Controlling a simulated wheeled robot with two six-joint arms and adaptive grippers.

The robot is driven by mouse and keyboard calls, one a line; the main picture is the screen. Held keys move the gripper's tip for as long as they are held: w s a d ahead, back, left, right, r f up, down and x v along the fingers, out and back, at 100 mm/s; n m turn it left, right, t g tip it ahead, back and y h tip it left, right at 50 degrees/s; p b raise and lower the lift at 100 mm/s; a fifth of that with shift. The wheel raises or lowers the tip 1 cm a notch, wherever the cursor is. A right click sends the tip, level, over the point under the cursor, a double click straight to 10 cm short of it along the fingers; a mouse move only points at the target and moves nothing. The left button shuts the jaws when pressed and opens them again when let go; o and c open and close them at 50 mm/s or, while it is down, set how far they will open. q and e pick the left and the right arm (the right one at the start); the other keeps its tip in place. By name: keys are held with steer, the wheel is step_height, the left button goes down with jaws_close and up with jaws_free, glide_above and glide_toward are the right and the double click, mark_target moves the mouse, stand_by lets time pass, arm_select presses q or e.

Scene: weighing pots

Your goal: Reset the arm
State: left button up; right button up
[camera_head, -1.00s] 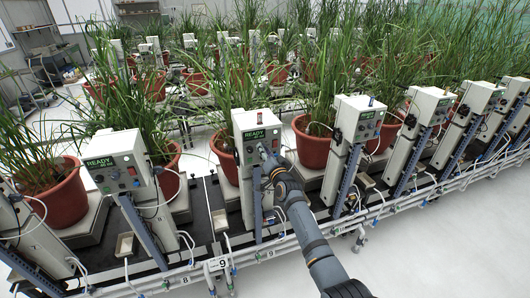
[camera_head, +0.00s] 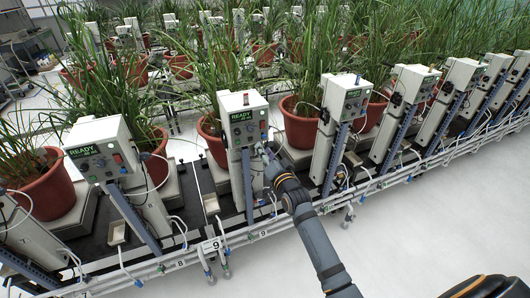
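More control boxes on posts stand in a row, including a READY box (camera_head: 97,148) at left. Red-brown pots (camera_head: 48,190) with tall grass stand behind them. White pipes (camera_head: 170,258) run along the front edge. The white floor (camera_head: 420,220) at lower right is clear.

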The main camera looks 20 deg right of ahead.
stand_by(0.3)
steer(key=s+d+f+n+g+b, duration=0.1)
steer(key=s+f+g, duration=0.35)
steer(key=f, duration=0.95)
steer(key=s+d+f+n+g+h+b, duration=0.15)
steer(key=s+f, duration=0.55)
steer(key=f, duration=0.7)
steer(key=s+f+n+g+y+b, duration=0.1)
steer(key=s+f+n+g, duration=0.3)
steer(key=f, duration=1)
steer(key=s+d+f+g, duration=0.1)
steer(key=s+f+g, duration=0.1)
steer(key=s+f, duration=0.5)
steer(key=s+d+f+n+g+b, duration=0.1)
steer(key=s+f, duration=0.6)
steer(key=s, duration=1.2)
steer(key=s+d+f+n+g, duration=0.1)
steer(key=s+f+g, duration=0.2)
steer(key=s+f, duration=0.4)
steer(key=s+h, duration=0.1)
steer(key=s, duration=0.5)
steer(key=shift+g+b, duration=0.4)
steer(key=shift+n, duration=0.25)
steer(key=shift+c, duration=0.4)
